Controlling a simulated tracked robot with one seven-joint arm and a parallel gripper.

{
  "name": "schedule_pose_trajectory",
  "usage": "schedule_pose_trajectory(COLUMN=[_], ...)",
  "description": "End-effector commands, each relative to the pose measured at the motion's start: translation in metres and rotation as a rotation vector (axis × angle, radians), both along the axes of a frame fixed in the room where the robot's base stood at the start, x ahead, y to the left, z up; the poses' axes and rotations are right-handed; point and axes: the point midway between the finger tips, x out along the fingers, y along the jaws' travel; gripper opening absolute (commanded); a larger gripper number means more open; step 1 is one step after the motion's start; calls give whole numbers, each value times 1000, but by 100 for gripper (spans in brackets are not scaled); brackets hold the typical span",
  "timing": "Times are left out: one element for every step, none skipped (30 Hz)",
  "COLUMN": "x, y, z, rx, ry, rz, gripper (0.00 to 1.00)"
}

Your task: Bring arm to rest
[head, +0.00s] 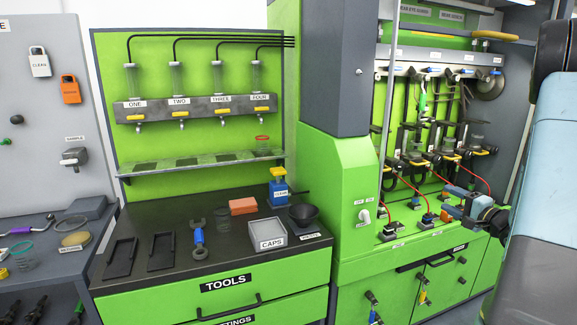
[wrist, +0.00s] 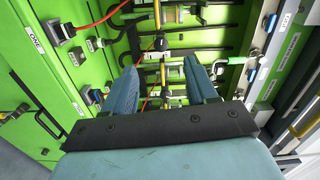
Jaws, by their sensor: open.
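My gripper (head: 452,203) shows in the head view at the right, in front of the green test bench (head: 350,190). Part of my arm stands at the right edge. In the wrist view my gripper (wrist: 163,88) has its two blue fingers apart, with nothing between them. Behind the fingers are bench fittings with yellow handles and red cables. I cannot tell exactly how far the fingers are from these fittings.
Red cables (head: 420,180) and injector fittings crowd the space near my gripper.

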Motion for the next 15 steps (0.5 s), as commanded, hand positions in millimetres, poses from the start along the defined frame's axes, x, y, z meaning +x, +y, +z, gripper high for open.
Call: schedule_pose_trajectory(x=[0,0,-1,-2,-3,-4,-5,-7,-8,-10,-12,-15,-17,-20,-24], y=[11,16,22,27,32,39,45,51,59,65,71,81,88,97,108], z=[6,8,11,13,16,19,21,24,27,30,32,36,39,42,46], rx=[-4,-4,-5,-7,-8,-11,-13,-14,-18,-22,-25,-31,-36,-41,-52], ry=[5,9,17,23,28,35,41,48,58,65,73,85,94,105,120], rz=[29,43,63,76,91,111,129,145,169,186,204,230,251,274,306], gripper=[57,57,57,57,57,57,57,57,57,57,57,57,57,57,57])
